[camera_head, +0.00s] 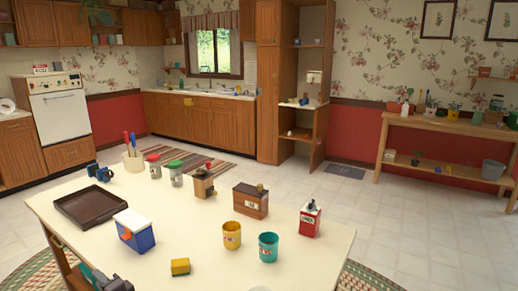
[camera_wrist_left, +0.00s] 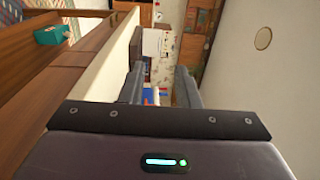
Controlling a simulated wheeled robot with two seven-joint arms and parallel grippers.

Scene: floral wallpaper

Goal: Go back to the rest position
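My left gripper (camera_head: 114,284) shows at the bottom left of the head view, at the near left edge of the cream table (camera_head: 200,262). In the left wrist view its two grey fingers (camera_wrist_left: 160,88) stand apart. I see no object held between them; the table edge and a blue-and-red item show beyond. A blue box with a white lid (camera_head: 138,238) stands on the table beyond the gripper, and a yellow block (camera_head: 180,267) lies to its right. My right gripper is not in view.
On the table are a brown tray (camera_head: 90,206), a yellow mug (camera_head: 232,236), a teal mug (camera_head: 268,247), a red tin (camera_head: 310,220), a wooden box (camera_head: 250,202), a grinder (camera_head: 203,184), and lidded jars. The table's front middle is mostly clear. Open floor (camera_head: 400,230) lies right.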

